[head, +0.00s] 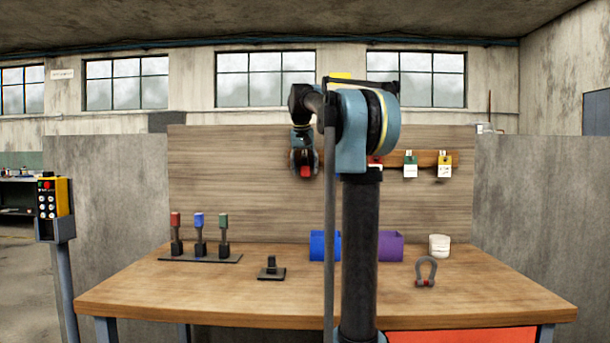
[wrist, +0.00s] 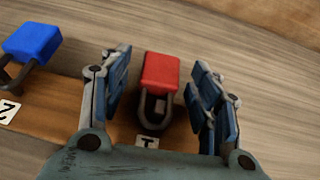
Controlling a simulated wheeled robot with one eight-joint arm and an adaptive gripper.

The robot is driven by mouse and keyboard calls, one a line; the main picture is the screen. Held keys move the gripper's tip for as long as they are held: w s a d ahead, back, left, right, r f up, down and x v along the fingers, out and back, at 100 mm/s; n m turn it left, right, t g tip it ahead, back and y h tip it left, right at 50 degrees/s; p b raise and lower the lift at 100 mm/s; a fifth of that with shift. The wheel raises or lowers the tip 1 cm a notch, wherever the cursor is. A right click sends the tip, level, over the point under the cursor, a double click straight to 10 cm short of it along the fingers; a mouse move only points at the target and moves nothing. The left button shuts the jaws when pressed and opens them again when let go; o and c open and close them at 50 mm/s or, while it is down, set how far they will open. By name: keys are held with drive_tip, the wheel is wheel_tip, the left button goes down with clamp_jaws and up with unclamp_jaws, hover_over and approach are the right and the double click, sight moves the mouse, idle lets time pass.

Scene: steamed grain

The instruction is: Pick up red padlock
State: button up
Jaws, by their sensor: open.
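Gaps show between the padlock body and both fingers. In the head view my gripper (head: 304,163) is in front of the wooden back panel, and a red patch that looks like the padlock (head: 305,171) shows at its fingers.
A blue padlock (wrist: 32,42) hangs left of the red one in the wrist view. Green (head: 410,160) and yellow (head: 445,159) padlocks hang to the right.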

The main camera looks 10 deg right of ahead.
drive_tip(key=shift+w+f, duration=0.15)
drive_tip(key=shift+f, duration=0.25)
drive_tip(key=c, duration=1.2)
drive_tip(key=shift+r, duration=0.1)
